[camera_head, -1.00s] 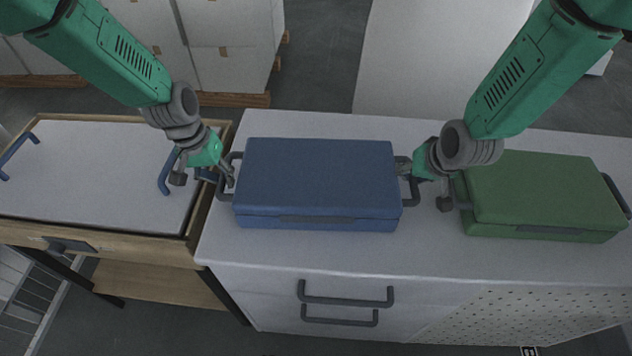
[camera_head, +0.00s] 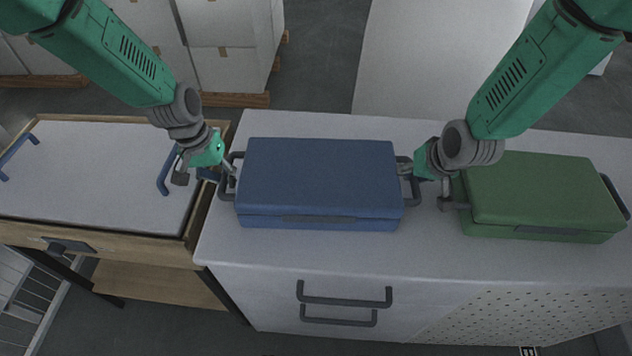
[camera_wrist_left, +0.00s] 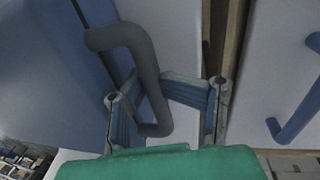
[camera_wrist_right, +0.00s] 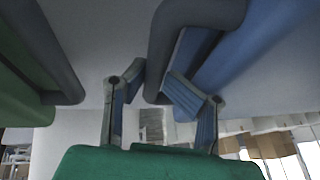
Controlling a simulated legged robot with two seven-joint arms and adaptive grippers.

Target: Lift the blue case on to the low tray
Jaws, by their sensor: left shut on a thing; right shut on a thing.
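The blue case (camera_head: 320,180) lies flat on the white counter, with a dark handle at each end. I cannot tell any gap beneath it. My left gripper (camera_head: 230,174) is shut on its left handle, which shows between the fingers in the left wrist view (camera_wrist_left: 145,75). My right gripper (camera_head: 408,170) is shut on its right handle, seen in the right wrist view (camera_wrist_right: 165,50). The low tray (camera_head: 110,234) stands left of the counter, wood-rimmed with a pale inside and blue handles, with nothing on it.
A green case (camera_head: 545,190) lies on the white counter (camera_head: 330,256) close to the right of my right gripper. The counter has drawer handles (camera_head: 345,300) on its front. White boxes (camera_head: 225,50) stand on pallets behind. The tray's right blue handle (camera_head: 168,172) is near my left gripper.

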